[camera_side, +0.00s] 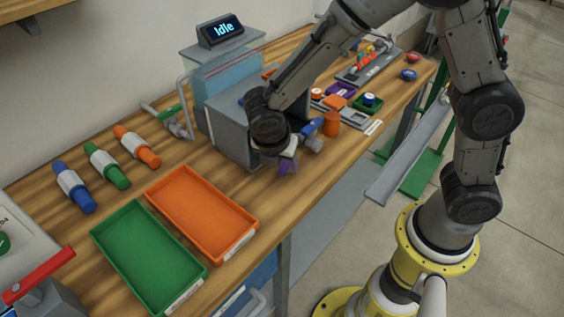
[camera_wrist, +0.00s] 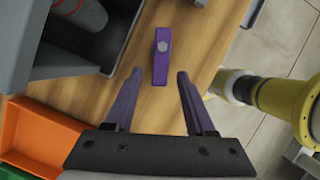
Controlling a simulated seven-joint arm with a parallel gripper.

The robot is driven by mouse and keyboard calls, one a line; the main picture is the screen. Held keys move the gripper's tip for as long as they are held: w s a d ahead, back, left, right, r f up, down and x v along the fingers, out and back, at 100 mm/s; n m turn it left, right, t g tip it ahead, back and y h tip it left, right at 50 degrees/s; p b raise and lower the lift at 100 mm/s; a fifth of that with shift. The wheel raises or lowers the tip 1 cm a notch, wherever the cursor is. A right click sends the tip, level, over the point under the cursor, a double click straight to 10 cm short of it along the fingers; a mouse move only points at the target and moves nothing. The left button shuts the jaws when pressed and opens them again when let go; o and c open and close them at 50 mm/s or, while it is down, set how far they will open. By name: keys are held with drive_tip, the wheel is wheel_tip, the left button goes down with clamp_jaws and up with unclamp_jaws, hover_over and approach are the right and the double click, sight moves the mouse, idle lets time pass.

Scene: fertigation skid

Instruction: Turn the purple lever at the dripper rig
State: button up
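In the wrist view a purple lever (camera_wrist: 161,65) with a round grey pivot near its middle lies over the wooden bench, close to the bench edge. My gripper (camera_wrist: 160,72) is open, its two purplish fingers apart on either side of the lever's near end. I cannot tell how deep the fingers reach, and no contact shows. In the side view my gripper (camera_side: 288,164) is low over the bench, in front of the grey machine (camera_side: 232,142). A purple patch shows there, but I cannot tell lever from fingers. The lever is mostly hidden in that view.
An orange tray (camera_side: 203,212) and a green tray (camera_side: 150,262) stand at the bench front. Blue, green and orange cylinders (camera_side: 107,166) lie behind them. An orange cylinder (camera_side: 331,124) stands right of my gripper.

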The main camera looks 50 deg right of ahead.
clamp_jaws()
drive_tip(key=m, duration=0.1)
drive_tip(key=w+m+g, duration=0.1)
drive_tip(key=m, duration=0.2)
drive_tip(key=shift+w+a+r+g, duration=0.1)
drive_tip(key=shift+w+a+g, duration=0.05)
drive_tip(key=shift+w+g, duration=0.15)
drive_tip(key=shift+o, duration=0.2)
unclamp_jaws()
